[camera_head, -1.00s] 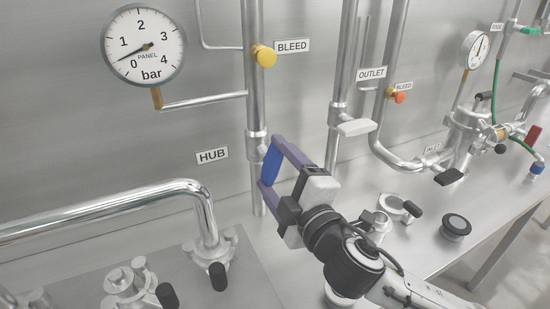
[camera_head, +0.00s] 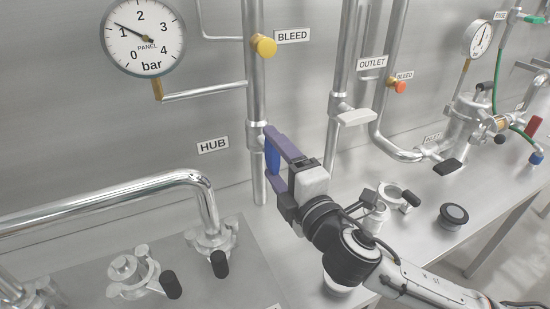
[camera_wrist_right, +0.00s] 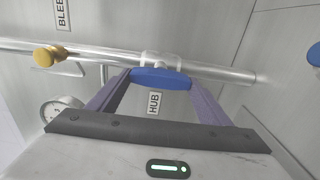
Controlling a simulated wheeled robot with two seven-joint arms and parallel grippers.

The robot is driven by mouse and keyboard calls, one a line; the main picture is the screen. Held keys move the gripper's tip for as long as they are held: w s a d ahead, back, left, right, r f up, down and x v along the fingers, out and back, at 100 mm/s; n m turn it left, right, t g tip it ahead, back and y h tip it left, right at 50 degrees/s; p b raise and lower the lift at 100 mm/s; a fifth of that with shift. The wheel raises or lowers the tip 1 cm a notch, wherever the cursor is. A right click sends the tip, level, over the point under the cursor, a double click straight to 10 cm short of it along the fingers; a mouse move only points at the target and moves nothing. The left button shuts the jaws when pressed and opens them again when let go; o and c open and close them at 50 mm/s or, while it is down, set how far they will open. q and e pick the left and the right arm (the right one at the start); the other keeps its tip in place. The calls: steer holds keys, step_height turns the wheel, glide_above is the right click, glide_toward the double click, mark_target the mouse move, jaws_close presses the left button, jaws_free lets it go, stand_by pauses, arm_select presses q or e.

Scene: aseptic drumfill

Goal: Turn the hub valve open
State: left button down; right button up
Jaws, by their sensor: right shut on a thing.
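The hub valve's blue handle (camera_head: 272,154) is on the vertical steel pipe, right of the HUB label (camera_head: 213,145). In the head view it lies nearly in line with the pipe. My right gripper (camera_head: 271,158) holds it, with one purple finger at its upper end and one at its lower end. In the right wrist view the blue handle (camera_wrist_right: 161,78) spans between the two fingertips, in front of the pipe (camera_wrist_right: 225,73). My left gripper is not in view.
The panel gauge (camera_head: 143,55) reads a little above 1 bar. A yellow bleed knob (camera_head: 264,46) sits higher on the same pipe. A white outlet handle (camera_head: 356,118) is on the pipe to the right. A clamp (camera_head: 393,194) and a round cap (camera_head: 453,216) lie on the bench.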

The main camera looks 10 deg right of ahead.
steer(key=o, duration=1)
steer(key=shift+o, duration=0.2)
steer(key=shift+s, duration=0.15)
steer(key=s+d+b, duration=0.2)
steer(key=s, duration=0.8)
